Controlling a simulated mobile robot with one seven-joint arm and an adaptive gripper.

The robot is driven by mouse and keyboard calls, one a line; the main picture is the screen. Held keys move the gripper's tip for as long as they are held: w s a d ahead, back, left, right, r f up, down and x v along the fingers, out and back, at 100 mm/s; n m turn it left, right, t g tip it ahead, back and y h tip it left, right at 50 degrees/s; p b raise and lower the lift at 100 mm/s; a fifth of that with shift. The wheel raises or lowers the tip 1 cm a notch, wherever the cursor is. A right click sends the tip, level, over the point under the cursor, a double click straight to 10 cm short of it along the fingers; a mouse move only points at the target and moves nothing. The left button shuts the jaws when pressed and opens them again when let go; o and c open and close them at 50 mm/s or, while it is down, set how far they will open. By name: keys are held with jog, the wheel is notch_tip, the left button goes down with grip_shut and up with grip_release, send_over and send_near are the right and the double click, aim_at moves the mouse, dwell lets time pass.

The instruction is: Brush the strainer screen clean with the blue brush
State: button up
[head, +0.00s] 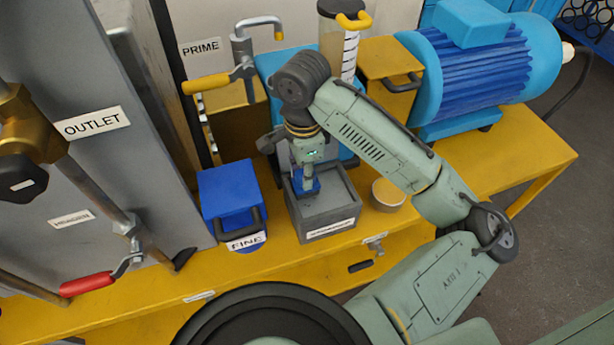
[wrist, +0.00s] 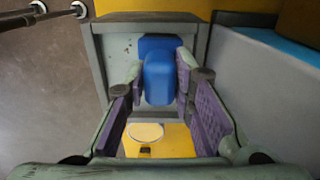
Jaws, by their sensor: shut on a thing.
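The blue brush (head: 308,186) is between the fingers of my gripper (head: 306,178), which is shut on it. In the wrist view the purple finger pads are on either side of the brush's blue body (wrist: 158,80). My gripper points down into an open grey box (head: 332,213) on the yellow bench. The brush is at or just inside the box's opening, and its lower side is hidden. I cannot make out the strainer screen in either view. I cannot tell whether the brush touches the box floor.
A blue container (head: 230,196) labelled FINE stands left of the box, and a small tan cup (head: 388,194) right of it. Behind are a yellow-handled valve (head: 243,68), a clear cylinder (head: 340,45) and a blue motor (head: 478,72). A red-handled lever (head: 88,284) is at front left.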

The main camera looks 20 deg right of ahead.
jog(key=shift+w, duration=0.85)
jog(key=shift+d, duration=0.1)
jog(key=shift+d+f, duration=0.15)
jog(key=shift+d, duration=1.25)
jog(key=shift+d, duration=1.55)
jog(key=shift+a, duration=0.1)
jog(key=shift+a, duration=1.55)
